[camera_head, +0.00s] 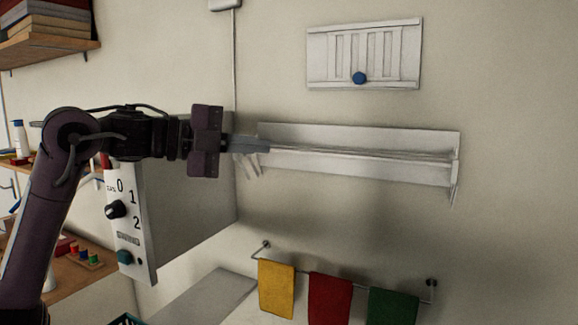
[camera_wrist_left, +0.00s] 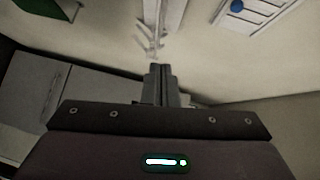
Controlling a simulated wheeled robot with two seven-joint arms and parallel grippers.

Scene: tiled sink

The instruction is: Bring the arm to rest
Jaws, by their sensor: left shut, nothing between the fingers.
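My left arm comes in from the left in the head view and reaches across in front of a grey box with a dial. My left gripper (camera_head: 265,146) is shut and empty, its fingers pointing right. In the head view its fingertips overlap the left end of a white wall shelf (camera_head: 360,138); I cannot tell whether they touch it. In the left wrist view the shut fingers (camera_wrist_left: 161,72) point up toward a pale rail-like part. My right gripper is not in view.
The grey box (camera_head: 190,190) with a dial (camera_head: 115,210) stands under the arm. A white wall vent (camera_head: 350,55) with a blue knob (camera_head: 359,78) is above the shelf. Yellow (camera_head: 276,290), red (camera_head: 330,300) and green (camera_head: 392,307) towels hang below. Wooden shelves (camera_head: 45,45) are at left.

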